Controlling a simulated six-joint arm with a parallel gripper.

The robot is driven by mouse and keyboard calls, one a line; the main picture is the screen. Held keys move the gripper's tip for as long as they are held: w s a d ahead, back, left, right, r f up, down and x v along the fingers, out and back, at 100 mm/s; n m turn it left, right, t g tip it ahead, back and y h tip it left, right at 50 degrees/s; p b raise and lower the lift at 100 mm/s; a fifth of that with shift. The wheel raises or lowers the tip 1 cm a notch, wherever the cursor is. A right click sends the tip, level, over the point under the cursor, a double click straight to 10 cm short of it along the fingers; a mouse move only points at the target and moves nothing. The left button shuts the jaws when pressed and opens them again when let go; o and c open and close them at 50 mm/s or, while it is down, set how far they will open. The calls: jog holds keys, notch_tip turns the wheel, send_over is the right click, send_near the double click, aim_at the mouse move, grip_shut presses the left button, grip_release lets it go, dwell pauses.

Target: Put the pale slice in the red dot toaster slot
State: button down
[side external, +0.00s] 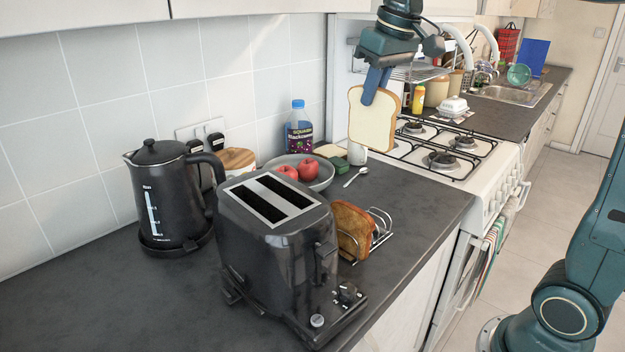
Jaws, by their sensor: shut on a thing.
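My gripper (374,88) is shut on the top edge of the pale slice (373,124), which hangs upright with a thin brown crust. The slice is in the air, behind and to the right of the toaster in the picture, and apart from it. The black toaster (275,252) stands on the dark counter with two long slots in its silver top plate (268,198). Both slots look dark and empty. I cannot make out a red dot beside either slot.
A wire rack (381,238) with browned toast (353,229) stands right of the toaster. A black kettle (164,200) is at left. A grey bowl (318,178) with red apples, a bottle (298,130) and a spoon (355,177) are behind. The hob (440,152) lies beyond.

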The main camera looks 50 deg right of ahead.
jog(key=w+a+f, duration=0.1)
jog(key=w+a, duration=0.2)
jog(key=a, duration=0.8)
jog(key=w+a+f, duration=0.1)
jog(key=w+a, duration=0.3)
jog(key=a, duration=0.7)
jog(key=shift+f, duration=0.15)
jog(key=shift+w+f, duration=0.1)
jog(key=shift+f, duration=0.2)
notch_tip(320, 180, down, 8)
dwell(0.6)
